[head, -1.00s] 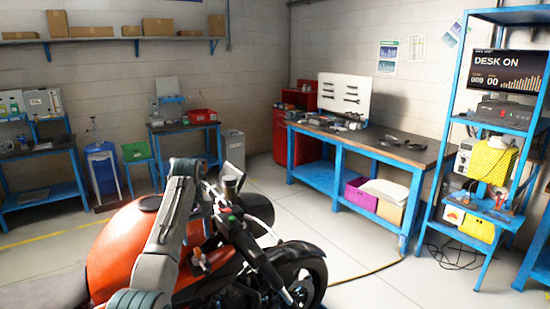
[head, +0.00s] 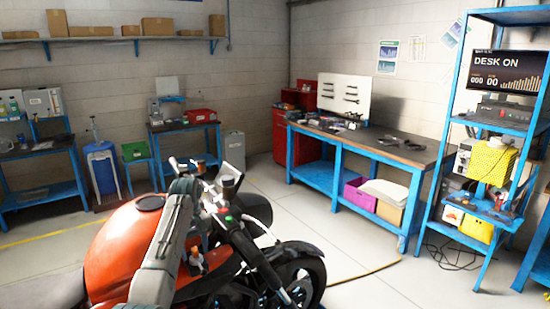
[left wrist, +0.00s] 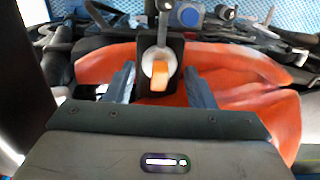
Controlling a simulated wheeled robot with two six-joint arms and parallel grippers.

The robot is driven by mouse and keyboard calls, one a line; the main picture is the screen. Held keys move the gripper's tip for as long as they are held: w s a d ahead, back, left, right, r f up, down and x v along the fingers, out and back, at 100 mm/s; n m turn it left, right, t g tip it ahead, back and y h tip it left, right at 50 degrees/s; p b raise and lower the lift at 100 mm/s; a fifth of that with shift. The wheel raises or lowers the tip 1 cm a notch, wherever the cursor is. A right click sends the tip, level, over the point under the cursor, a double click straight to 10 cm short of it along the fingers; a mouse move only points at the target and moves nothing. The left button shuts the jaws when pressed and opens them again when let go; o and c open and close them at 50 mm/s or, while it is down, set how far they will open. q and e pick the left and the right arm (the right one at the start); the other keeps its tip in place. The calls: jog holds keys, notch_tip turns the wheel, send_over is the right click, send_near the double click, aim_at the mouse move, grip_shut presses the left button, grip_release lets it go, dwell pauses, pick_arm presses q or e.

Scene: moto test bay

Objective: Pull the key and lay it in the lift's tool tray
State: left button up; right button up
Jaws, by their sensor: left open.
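In the left wrist view, my left gripper (left wrist: 160,90) is open, its two dark fingers apart. An orange key (left wrist: 159,78) stands between and slightly beyond them, in a round silver ignition lock (left wrist: 147,66) on a dark mount. I cannot tell whether a finger touches it. The orange motorcycle (head: 112,240) fills the lower left of the head view. My left arm reaches over its tank to the handlebars, where the gripper is hard to make out. I cannot make out the lift's tool tray. My right gripper is not in view.
Handlebar parts and cables crowd the lock, with a blue button (left wrist: 190,16) beyond it. A workbench (head: 395,150) stands at the back right, and a blue shelf rack (head: 500,125) at the far right. Open floor (head: 345,240) lies between bike and bench.

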aim_at(195, 249)
pick_arm(q)
jog(key=shift+d, duration=0.1)
dwell(0.3)
jog(key=shift+c, duration=0.4)
grip_shut()
jog(key=shift+r, duration=0.15)
jog(key=shift+r, duration=2.9)
